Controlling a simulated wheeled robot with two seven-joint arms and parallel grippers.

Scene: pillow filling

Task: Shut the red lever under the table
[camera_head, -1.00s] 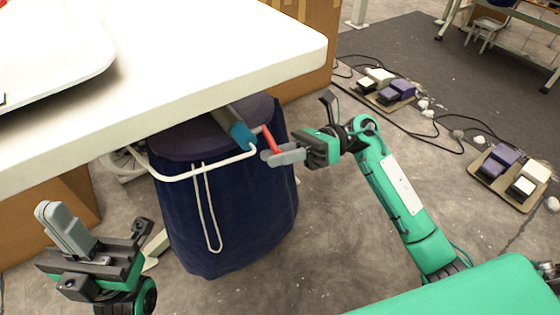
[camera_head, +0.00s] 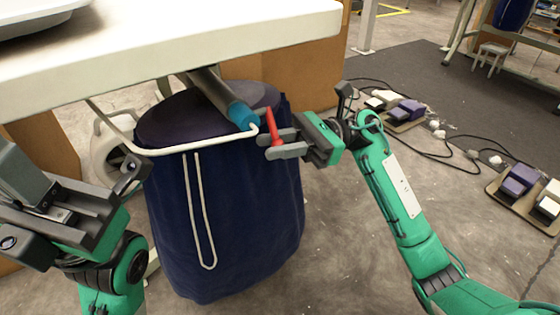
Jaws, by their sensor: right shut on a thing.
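The red lever (camera_head: 273,126) stands nearly upright just below the white table's front edge, beside the teal-ended pipe (camera_head: 240,113). My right gripper (camera_head: 274,144) comes in from the right and is shut on the lever, with one grey finger on its near side and the other partly behind it. The lever's upper part shows above the fingers. My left gripper (camera_head: 22,182) is at the left edge of the view, away from the lever. Its fingers are seen from behind and partly cut off, so their opening is unclear.
The white table (camera_head: 200,50) overhangs the pipe. A dark blue bag (camera_head: 235,215) with a white cord hangs below the pipe, by a white bent rod (camera_head: 190,147). A cardboard box (camera_head: 310,72) is behind. Pedals (camera_head: 518,180) and cables lie on the floor at right.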

